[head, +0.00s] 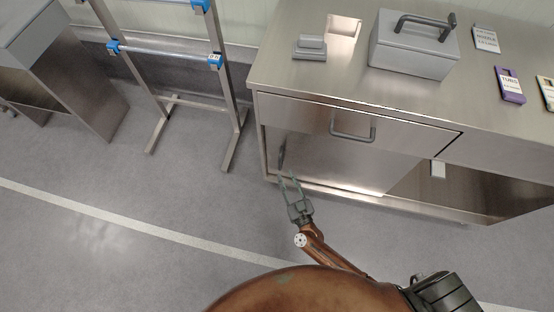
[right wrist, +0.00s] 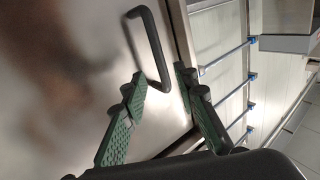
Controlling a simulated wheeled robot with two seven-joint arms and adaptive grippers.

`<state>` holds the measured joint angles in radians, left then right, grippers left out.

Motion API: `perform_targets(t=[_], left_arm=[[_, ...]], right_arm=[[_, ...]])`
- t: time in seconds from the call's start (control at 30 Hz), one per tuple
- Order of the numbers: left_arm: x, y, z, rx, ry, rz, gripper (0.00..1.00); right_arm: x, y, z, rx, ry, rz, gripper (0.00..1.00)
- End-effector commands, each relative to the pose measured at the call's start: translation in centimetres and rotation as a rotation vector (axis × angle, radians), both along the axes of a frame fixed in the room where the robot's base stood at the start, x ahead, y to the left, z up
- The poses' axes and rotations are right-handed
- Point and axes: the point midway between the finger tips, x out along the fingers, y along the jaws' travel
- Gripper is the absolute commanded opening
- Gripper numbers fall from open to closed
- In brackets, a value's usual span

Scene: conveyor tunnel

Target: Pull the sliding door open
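The sliding door (head: 330,163) is a brushed metal panel in the lower front of the steel counter, below a drawer. Its dark bar handle (head: 283,152) is near the door's left edge. In the right wrist view the door (right wrist: 70,70) fills the left side, and the handle (right wrist: 151,42) stands out from it. My right gripper (head: 289,175) is open just in front of the handle. In the right wrist view its green fingers (right wrist: 160,75) are spread, with the handle's lower end appearing between the tips. I cannot tell whether they touch. My left gripper is not in view.
A drawer with a handle (head: 353,137) is above the door. An open bay (head: 478,190) is at the counter's right. A metal rack (head: 226,95) with blue clips stands left of the counter. A grey box (head: 413,52) is on top. The floor in front is clear.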

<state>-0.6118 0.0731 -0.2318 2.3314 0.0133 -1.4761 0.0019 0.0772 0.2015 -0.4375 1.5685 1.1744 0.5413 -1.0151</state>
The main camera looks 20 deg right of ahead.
Motion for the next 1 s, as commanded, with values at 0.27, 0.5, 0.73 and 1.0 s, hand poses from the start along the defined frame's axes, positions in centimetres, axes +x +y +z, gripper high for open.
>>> perform_targets(t=[0.27, 0.5, 0.73, 1.0], left_arm=[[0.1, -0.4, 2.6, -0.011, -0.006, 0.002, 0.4], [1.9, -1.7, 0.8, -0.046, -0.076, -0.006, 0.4], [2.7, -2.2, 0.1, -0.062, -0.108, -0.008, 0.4], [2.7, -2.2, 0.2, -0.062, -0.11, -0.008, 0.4]], right_arm=[[3.2, 0.0, 0.0, 0.002, -0.004, -0.002, 0.27], [6.6, 0.0, -0.1, 0.001, -0.001, -0.001, 0.27], [7.7, 0.0, 0.0, 0.001, 0.0, 0.0, 0.27], [7.7, 0.0, 0.1, 0.001, -0.001, 0.0, 0.23]])
